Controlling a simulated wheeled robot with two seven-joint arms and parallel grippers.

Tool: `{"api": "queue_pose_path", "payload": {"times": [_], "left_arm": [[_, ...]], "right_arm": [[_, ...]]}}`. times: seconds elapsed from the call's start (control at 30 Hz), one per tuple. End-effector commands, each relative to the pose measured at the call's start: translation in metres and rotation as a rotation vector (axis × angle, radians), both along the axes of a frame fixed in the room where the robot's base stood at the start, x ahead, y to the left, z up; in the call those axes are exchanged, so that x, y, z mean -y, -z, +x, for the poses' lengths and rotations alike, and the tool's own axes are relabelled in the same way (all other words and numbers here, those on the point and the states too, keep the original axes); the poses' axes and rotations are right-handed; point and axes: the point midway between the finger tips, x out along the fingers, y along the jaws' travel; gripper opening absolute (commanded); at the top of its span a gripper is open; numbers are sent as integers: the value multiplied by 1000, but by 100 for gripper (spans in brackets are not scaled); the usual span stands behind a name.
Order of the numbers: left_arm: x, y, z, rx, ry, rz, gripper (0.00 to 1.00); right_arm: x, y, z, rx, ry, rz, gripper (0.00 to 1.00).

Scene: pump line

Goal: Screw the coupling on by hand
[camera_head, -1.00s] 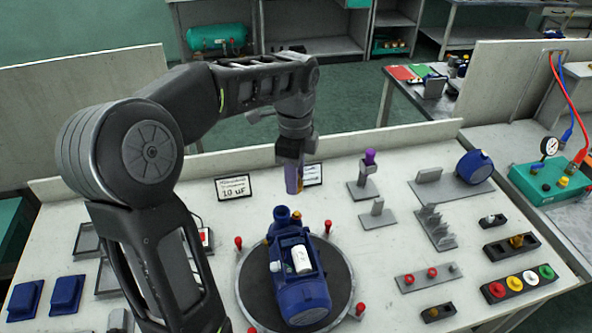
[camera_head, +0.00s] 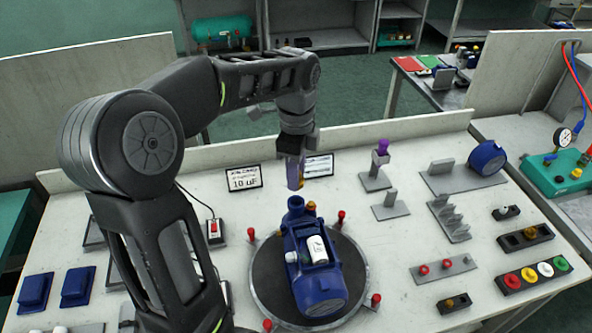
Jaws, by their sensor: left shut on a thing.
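My left gripper (camera_head: 295,180) points down just above and behind the blue port. It is shut on a small purple-grey piece with a brass-coloured edge, perhaps the coupling; the fingers hide most of it. Whether the piece touches the port cannot be told. My right gripper is out of view.
Red-topped pins (camera_head: 341,216) ring the turntable. Two placards (camera_head: 244,178) stand behind it. To the right are a stand with a purple-topped part (camera_head: 383,148), a grey rack (camera_head: 449,221) and a button strip (camera_head: 530,277).

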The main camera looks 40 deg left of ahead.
Motion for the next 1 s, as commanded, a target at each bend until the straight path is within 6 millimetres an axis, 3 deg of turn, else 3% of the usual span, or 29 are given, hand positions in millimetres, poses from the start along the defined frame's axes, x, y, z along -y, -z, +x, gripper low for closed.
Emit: {"api": "queue_pose_path", "payload": {"times": [0.37, 1.0], "left_arm": [[0, 39, 0, 0, 0, 0, 0], [0, 48, 0, 0, 0, 0, 0]], "right_arm": [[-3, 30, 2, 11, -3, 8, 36], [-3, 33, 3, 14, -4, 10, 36]]}}
